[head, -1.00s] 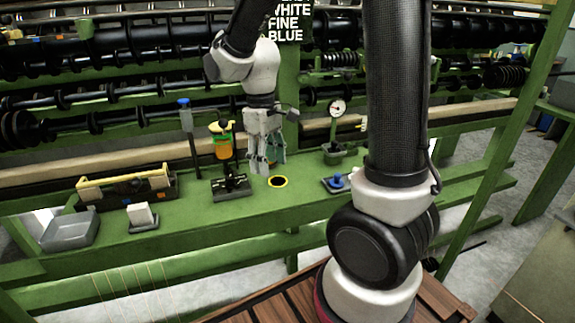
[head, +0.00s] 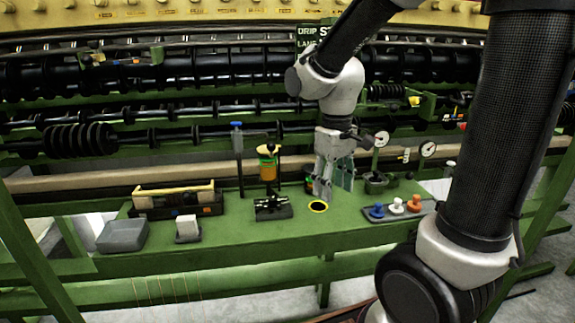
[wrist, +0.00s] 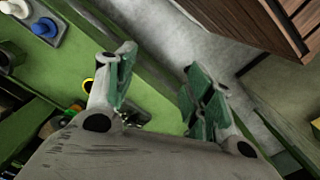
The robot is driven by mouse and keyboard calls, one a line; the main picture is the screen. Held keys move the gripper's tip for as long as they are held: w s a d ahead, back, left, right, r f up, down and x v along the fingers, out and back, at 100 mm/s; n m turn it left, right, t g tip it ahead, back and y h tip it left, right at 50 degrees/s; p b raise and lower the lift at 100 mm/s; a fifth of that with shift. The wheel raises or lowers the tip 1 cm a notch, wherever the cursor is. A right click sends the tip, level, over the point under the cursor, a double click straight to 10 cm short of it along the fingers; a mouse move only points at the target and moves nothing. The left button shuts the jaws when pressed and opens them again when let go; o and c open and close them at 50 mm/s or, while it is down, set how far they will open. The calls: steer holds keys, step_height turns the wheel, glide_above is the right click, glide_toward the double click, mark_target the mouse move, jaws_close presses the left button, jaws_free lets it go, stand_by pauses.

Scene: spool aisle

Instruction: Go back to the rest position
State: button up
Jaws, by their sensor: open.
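My gripper (head: 333,190) hangs fingers down over the green bench (head: 245,232), just behind and above the yellow-ringed hole (head: 318,206). In the wrist view my gripper (wrist: 160,95) shows its two green-padded fingers spread apart with nothing between them. The gripper and wrist hide part of the things at the back of the bench.
Gauges (head: 428,149) and spool racks (head: 190,70) rise behind.

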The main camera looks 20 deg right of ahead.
steer(key=s+d+r+m+t, duration=0.3)
steer(key=s+d+r+t, duration=0.2)
steer(key=s+r, duration=0.4)
steer(key=shift+s+d+r+m, duration=0.2)
steer(key=shift+s+d+m, duration=0.1)
steer(key=shift+s+d, duration=0.5)
steer(key=shift+a, duration=0.1)
stand_by(0.6)
